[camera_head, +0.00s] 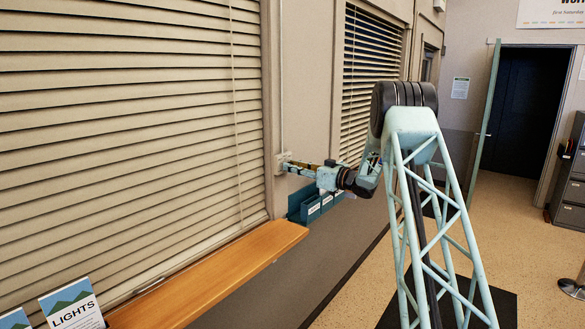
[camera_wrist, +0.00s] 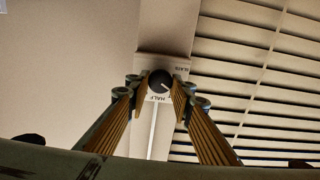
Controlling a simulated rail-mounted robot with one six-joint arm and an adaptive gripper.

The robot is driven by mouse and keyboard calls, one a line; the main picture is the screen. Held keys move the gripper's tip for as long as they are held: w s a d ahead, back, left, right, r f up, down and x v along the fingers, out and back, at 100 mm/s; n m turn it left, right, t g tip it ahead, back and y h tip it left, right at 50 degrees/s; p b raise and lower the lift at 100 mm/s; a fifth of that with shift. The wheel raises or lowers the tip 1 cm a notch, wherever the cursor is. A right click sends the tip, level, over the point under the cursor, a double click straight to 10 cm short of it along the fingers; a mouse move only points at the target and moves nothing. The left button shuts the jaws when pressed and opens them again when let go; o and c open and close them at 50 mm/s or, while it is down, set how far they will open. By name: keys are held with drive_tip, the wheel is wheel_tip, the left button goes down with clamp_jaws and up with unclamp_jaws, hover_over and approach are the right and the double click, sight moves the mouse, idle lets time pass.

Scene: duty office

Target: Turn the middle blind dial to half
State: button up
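The blind dial is a round black knob (camera_wrist: 160,82) with a pale pointer mark toward its lower right in the wrist view. It sits on a light wall plate (camera_wrist: 166,67) with the word HALF below it and SLATS at the upper right. In the wrist view my gripper (camera_wrist: 160,84) has one finger on each side of the knob, very close to its edges. I cannot tell whether the fingers touch it. In the head view my gripper (camera_head: 290,163) reaches left to the plate (camera_head: 283,157) between two blinds; the knob is hidden there.
A large blind (camera_head: 120,130) fills the left, with a wooden sill (camera_head: 215,275) under it. A second blind (camera_head: 368,75) hangs farther back. A teal wall holder (camera_head: 312,205) is just below my gripper. Sign cards (camera_head: 72,307) stand at the lower left.

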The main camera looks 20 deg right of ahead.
drive_tip(key=shift+r+m+p, duration=0.1)
drive_tip(key=shift+m+p, duration=0.4)
drive_tip(key=shift+p, duration=0.3)
drive_tip(key=shift+d+m+p, duration=0.15)
drive_tip(key=shift+m+p, duration=4.75)
drive_tip(key=shift+m, duration=0.4)
drive_tip(key=shift+f, duration=0.2)
drive_tip(key=o, duration=0.8)
drive_tip(key=shift+v, duration=5.9)
